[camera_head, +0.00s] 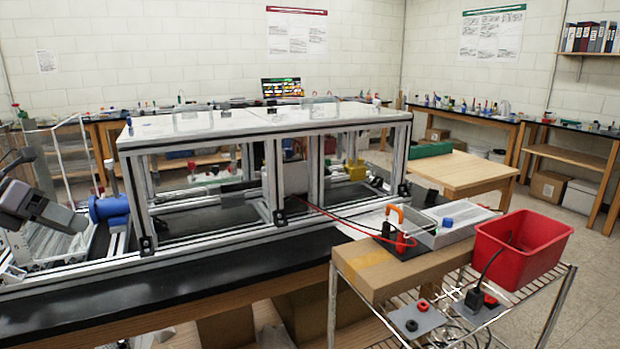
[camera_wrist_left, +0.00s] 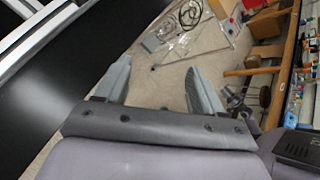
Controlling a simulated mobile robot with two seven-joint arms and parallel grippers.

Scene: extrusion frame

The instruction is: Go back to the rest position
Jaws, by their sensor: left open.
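My left gripper (camera_head: 16,165) is at the left edge of the head view, beside the left end of the extrusion frame (camera_head: 265,135). In the left wrist view my left gripper (camera_wrist_left: 154,72) shows two grey fingers spread apart with nothing between them. Past the fingers are the floor and some loose cables. My right gripper is in neither view.
The frame stands on a black bench (camera_head: 215,285). A wire cart at the right carries a cardboard box (camera_head: 365,275) and a red bin (camera_head: 515,245). A blue cylindrical part (camera_head: 108,208) sits at the frame's left end, near my left arm. A wooden table (camera_head: 465,172) stands behind.

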